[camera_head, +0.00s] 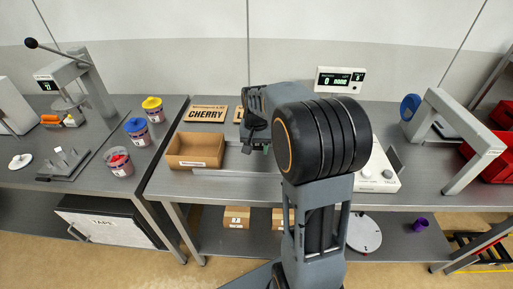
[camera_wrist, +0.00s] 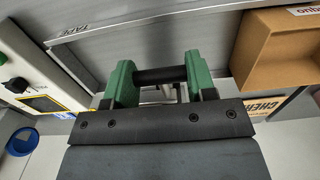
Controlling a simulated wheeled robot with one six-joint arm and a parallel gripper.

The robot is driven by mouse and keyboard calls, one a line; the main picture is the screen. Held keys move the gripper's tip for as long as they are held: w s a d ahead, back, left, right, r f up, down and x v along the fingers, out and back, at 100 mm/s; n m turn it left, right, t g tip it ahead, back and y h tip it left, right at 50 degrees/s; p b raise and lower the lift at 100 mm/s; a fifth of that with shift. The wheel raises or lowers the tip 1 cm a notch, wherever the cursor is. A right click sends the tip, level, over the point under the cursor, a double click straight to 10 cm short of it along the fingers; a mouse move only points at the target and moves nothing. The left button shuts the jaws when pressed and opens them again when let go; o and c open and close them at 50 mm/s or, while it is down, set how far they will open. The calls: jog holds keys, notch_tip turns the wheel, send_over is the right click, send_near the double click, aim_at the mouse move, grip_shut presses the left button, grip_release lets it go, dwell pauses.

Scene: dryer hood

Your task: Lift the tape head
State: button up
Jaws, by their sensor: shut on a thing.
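My gripper (camera_head: 257,147) is over the middle bench in the head view, just right of the open cardboard box. In the wrist view its two green fingers stand apart with a dark horizontal bar (camera_wrist: 158,76) between them, and they are shut on it. The bar looks like the handle of the tape head. The rest of the tape head is mostly hidden behind my gripper and arm, so I cannot tell whether it touches the bench. A grey strip marked TAPE (camera_wrist: 75,33) runs behind the fingers in the wrist view.
A white device with knobs (camera_head: 376,176) is on the right. A grey frame (camera_head: 462,125) stands farther right. Paint pots (camera_head: 137,126) are on the left bench.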

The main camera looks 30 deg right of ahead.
notch_tip(320, 180, up, 5)
jog(key=shift+f+p, duration=0.1)
jog(key=shift+p, duration=1.1)
jog(key=shift+w+f, duration=0.1)
jog(key=o, duration=1.3)
notch_tip(320, 180, up, 14)
jog(key=shift+f+b, duration=0.1)
jog(key=shift+b, duration=0.35)
